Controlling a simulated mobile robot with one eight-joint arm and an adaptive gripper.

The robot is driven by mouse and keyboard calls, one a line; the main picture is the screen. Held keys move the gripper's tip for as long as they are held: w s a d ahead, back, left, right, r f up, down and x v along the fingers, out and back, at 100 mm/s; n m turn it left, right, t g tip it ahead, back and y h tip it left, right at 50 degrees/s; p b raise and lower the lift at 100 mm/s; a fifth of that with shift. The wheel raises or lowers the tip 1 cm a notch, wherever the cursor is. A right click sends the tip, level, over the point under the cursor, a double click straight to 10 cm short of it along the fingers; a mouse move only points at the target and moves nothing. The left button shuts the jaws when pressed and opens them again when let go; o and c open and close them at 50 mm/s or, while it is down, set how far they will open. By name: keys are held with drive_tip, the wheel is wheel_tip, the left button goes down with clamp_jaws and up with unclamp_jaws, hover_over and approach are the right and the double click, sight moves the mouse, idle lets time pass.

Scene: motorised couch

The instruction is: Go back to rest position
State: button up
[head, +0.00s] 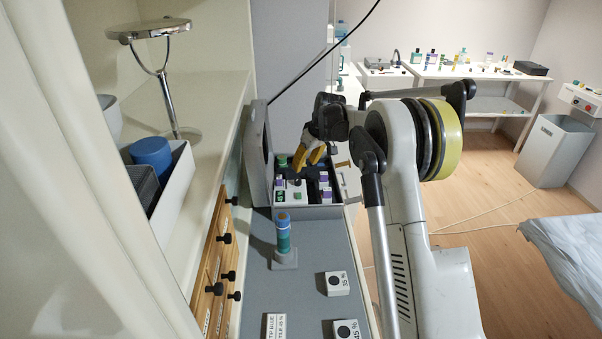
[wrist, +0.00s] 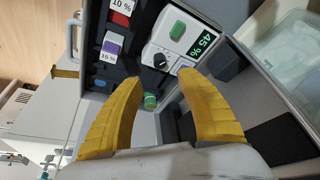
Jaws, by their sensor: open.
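My gripper (head: 310,158) is raised over the open grey case (head: 312,212) at the far end of the grey counter in the head view. In the wrist view its two yellow fingers (wrist: 157,82) are spread apart with nothing between them. Beyond the fingertips lies a white unit (wrist: 180,38) with a green button, a dial and a green 45 % display. A red block (wrist: 121,10) marked 10 % and a purple block (wrist: 112,42) marked 15 % sit beside it. A small green-topped cylinder (wrist: 150,101) shows between the fingers. Contact with the case cannot be judged.
A blue-and-teal cylinder (head: 283,235) stands upright on the counter, near white blocks (head: 337,284). Drawers with black knobs (head: 215,288) line the left. A shelf holds a chrome stand (head: 165,80) and a white bin (head: 172,190). Open floor (head: 480,190) lies right.

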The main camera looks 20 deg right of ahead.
drive_tip(key=shift+v, duration=0.95)
drive_tip(key=s+a+r+m+t+h, duration=0.1)
drive_tip(key=s+a+r, duration=0.2)
drive_tip(key=s+r, duration=0.6)
drive_tip(key=s+a+r+m, duration=0.1)
drive_tip(key=s+a+r, duration=0.35)
drive_tip(key=s, duration=0.75)
drive_tip(key=s+a+f+m+t, duration=0.1)
drive_tip(key=s+f, duration=0.1)
drive_tip(key=s, duration=0.9)
drive_tip(key=s+a+f+m+t, duration=0.1)
drive_tip(key=s+f, duration=0.2)
drive_tip(key=s, duration=0.9)
drive_tip(key=shift+m+h, duration=0.3)
drive_tip(key=shift+h, duration=0.1)
